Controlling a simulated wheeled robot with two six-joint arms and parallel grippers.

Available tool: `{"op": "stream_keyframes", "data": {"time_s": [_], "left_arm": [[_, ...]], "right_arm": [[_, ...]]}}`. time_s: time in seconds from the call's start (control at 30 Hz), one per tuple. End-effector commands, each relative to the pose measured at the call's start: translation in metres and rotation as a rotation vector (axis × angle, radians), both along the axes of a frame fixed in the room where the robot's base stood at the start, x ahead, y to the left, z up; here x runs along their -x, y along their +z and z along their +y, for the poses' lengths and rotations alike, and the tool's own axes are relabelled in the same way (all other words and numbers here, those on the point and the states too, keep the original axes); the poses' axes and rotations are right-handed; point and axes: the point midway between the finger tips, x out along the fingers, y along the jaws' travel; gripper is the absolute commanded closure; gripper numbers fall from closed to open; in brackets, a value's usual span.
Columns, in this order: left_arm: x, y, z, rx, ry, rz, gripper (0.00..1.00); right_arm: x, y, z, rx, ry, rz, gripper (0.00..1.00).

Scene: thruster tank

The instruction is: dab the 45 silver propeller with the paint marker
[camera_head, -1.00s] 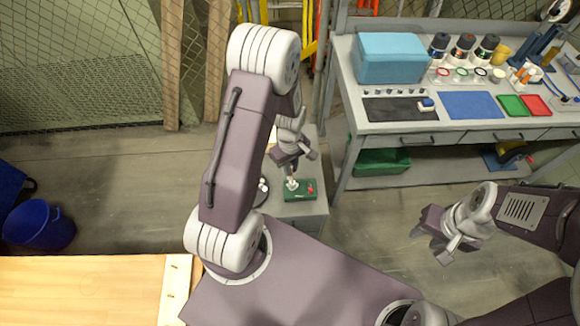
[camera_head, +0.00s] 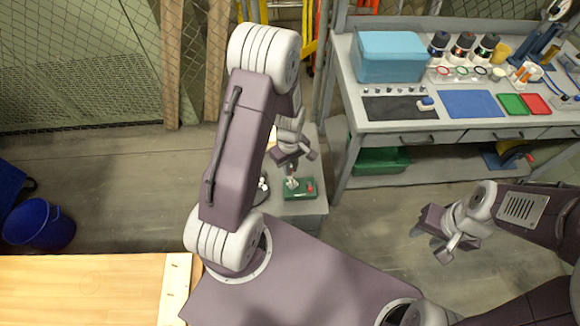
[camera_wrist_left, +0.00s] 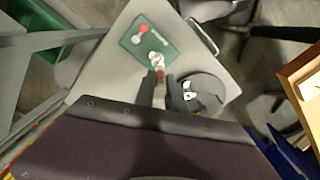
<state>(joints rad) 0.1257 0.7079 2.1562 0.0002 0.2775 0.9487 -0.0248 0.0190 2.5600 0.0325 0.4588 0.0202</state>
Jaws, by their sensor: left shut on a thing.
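A silver propeller (camera_head: 291,183) stands on a green block with a red knob; both sit on a small grey stand. In the left wrist view the propeller (camera_wrist_left: 157,58) is just beyond my fingertips. My left gripper (camera_head: 291,168) is above the green block. In the left wrist view my left gripper (camera_wrist_left: 160,88) is shut on a slim thing with a reddish part, which looks like the paint marker (camera_wrist_left: 160,77). Its tip is close to the propeller; I cannot tell whether they touch. My right gripper (camera_head: 436,246) is open and empty, over the floor at the right.
The green block (camera_wrist_left: 180,43) lies near a dark round holder (camera_wrist_left: 205,85) with white pieces. A grey workbench (camera_head: 425,128) at the back right carries a blue box (camera_head: 390,57), bottles and coloured mats. A blue bucket (camera_head: 38,226) stands at the left.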

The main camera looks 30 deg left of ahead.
Motion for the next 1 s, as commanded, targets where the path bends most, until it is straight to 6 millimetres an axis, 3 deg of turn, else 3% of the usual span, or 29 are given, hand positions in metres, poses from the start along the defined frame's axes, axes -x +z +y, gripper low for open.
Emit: {"op": "stream_keyframes", "data": {"time_s": [1.0], "left_arm": [[0.0000, -0.0058, 0.0000, 0.000, 0.000, 0.000, 1.00]], "right_arm": [[0.0000, -0.0040, 0.0000, 0.000, 0.000, 0.000, 0.64]]}}
